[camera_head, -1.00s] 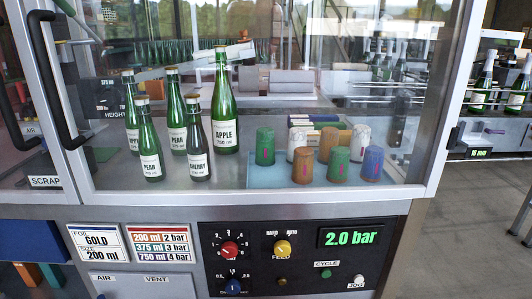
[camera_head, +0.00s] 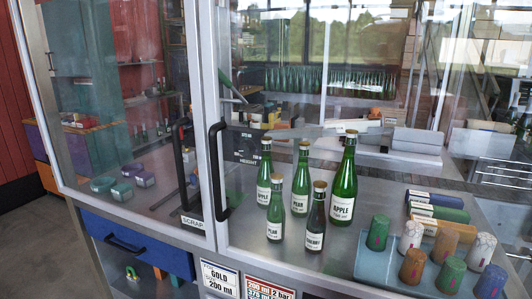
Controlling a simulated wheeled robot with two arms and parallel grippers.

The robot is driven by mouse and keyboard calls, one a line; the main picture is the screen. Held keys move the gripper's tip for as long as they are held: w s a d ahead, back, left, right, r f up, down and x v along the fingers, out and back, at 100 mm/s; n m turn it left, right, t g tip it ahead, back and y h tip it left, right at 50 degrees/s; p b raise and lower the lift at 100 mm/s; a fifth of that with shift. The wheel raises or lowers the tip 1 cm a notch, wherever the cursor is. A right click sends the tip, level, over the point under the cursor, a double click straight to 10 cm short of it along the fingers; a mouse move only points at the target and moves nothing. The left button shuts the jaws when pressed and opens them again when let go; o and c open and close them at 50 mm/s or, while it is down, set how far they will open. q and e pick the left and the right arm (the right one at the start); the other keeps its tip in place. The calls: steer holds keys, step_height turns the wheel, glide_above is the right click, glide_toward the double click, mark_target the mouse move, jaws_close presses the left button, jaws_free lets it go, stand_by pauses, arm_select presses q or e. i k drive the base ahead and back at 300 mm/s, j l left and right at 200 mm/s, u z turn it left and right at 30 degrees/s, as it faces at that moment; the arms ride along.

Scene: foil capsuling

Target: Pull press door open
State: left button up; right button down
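Two framed glass doors meet near the middle of the view, and both look shut. The right glass door has a grey frame (camera_head: 212,100) and a black vertical bar handle (camera_head: 218,172) on its left edge. The left glass door has a black bar handle (camera_head: 182,155) beside that seam. I cannot tell from any label which one is the press door. Neither of my grippers is in view, and nothing of mine touches either handle.
Behind the right glass stand several green bottles (camera_head: 343,185) and coloured capsule stacks (camera_head: 377,233). A SCRAP label (camera_head: 193,222) sits under the handles. A blue drawer (camera_head: 138,243) is below left. Open floor (camera_head: 40,225) lies at the far left.

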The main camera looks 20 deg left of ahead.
mark_target(191, 8)
steer(key=u, duration=1.75)
